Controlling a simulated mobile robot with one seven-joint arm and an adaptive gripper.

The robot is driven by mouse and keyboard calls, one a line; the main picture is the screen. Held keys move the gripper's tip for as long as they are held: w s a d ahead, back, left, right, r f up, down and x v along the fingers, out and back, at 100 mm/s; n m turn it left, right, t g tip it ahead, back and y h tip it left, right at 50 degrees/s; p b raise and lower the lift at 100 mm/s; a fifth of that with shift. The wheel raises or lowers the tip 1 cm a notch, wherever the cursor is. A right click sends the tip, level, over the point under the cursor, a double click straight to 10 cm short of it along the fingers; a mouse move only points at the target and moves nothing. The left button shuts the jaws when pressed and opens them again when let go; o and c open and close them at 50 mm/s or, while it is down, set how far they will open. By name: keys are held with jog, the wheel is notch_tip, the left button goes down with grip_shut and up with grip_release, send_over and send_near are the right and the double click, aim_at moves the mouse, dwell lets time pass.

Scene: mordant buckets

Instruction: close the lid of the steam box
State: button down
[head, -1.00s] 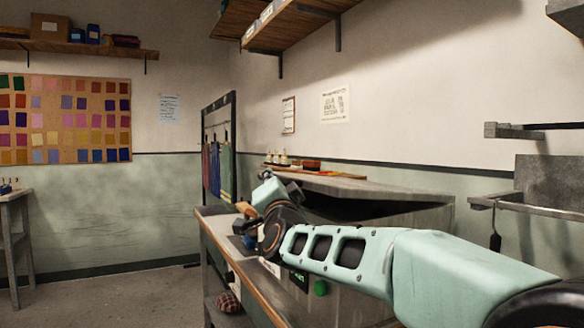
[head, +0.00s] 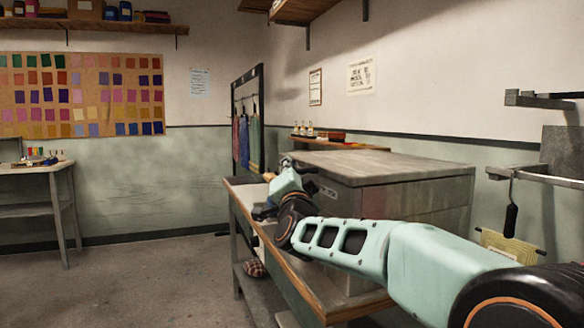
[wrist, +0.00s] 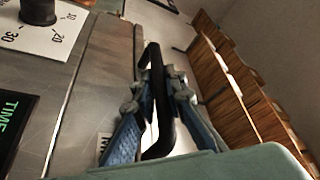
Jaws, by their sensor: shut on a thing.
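The steam box (head: 420,212) is a grey metal box on the bench at the right in the head view. Its flat grey lid (head: 375,165) lies level on top, with no dark gap visible along the sides I see. My gripper (head: 306,168) is at the lid's front left edge. In the wrist view, the blue-padded fingers of my gripper (wrist: 156,90) are shut on a black bar handle (wrist: 163,105), one finger on each side. My own arm hides part of the box front in the head view.
The bench (head: 287,247) has a wooden edge, with a patterned bundle (head: 255,268) beneath it. A metal wall rack (head: 535,180) is at the right. In the wrist view, a dark TIME display (wrist: 12,125) and a number-marked sheet (wrist: 45,35) show. The floor at left is clear.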

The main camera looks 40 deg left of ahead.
jog(key=shift+a+f, duration=0.2)
jog(key=shift+f, duration=0.55)
jog(key=c, duration=2)
grip_release()
jog(key=shift+r, duration=0.1)
jog(key=shift+o, duration=0.2)
jog(key=shift+d+r, duration=0.15)
jog(key=shift+r, duration=0.05)
jog(key=shift+s+d, duration=0.1)
jog(key=shift+s, duration=0.05)
jog(key=v, duration=1.1)
jog(key=shift+s+d, duration=0.2)
jog(key=shift+s, duration=0.1)
jog(key=shift+f, duration=0.1)
